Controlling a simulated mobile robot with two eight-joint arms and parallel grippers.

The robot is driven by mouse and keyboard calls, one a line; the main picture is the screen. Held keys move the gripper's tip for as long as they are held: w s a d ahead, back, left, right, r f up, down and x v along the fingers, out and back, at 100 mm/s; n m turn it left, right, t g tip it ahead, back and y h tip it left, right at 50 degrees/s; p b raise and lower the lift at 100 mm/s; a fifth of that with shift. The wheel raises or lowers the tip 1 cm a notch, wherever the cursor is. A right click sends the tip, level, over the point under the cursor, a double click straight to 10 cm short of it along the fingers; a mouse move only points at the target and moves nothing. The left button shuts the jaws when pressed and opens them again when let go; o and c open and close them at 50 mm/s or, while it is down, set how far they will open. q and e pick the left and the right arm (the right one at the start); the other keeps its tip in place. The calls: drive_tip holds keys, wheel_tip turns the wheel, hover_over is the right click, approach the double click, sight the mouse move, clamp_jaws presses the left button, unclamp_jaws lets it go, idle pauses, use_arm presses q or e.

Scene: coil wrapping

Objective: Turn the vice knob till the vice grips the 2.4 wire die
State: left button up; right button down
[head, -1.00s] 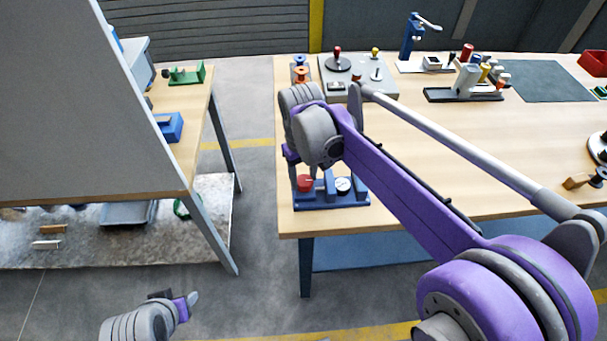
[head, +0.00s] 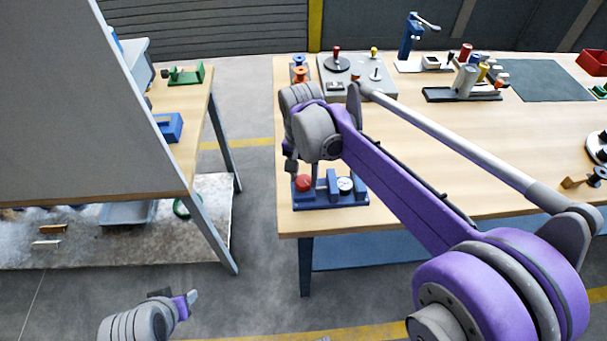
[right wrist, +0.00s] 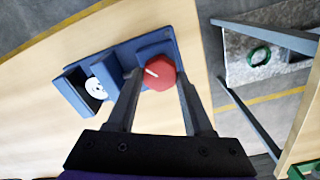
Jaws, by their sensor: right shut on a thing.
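The blue vice (head: 325,201) stands at the near left corner of the long table. Its red knob (right wrist: 160,73) has a white mark and also shows in the head view (head: 304,183). My right gripper (right wrist: 158,78) is shut on the knob, one finger on each side. The 2.4 wire die (right wrist: 97,89), a pale disc with a dark centre, sits at the vice's blue jaws (right wrist: 105,73); it also shows in the head view (head: 345,185). I cannot tell whether the jaws touch it. My left gripper (head: 188,304) is low, over the floor, its opening unclear.
The long wooden table (head: 430,130) holds a grey panel with knobs (head: 355,75), a blue hand press (head: 411,35) and a dark mat (head: 545,82) at the back. Its middle is clear. A second table (head: 185,100) stands left, across an open floor gap.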

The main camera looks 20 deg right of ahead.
sight(303, 179)
drive_tip(key=shift+m, duration=0.6)
drive_tip(key=shift+c, duration=1.5)
unclamp_jaws()
drive_tip(key=shift+r, duration=0.1)
wheel_tip(303, 179, up, 11)
drive_tip(key=shift+p, duration=0.35)
drive_tip(key=shift+w+a+f, duration=0.1)
drive_tip(key=shift+f, duration=0.1)
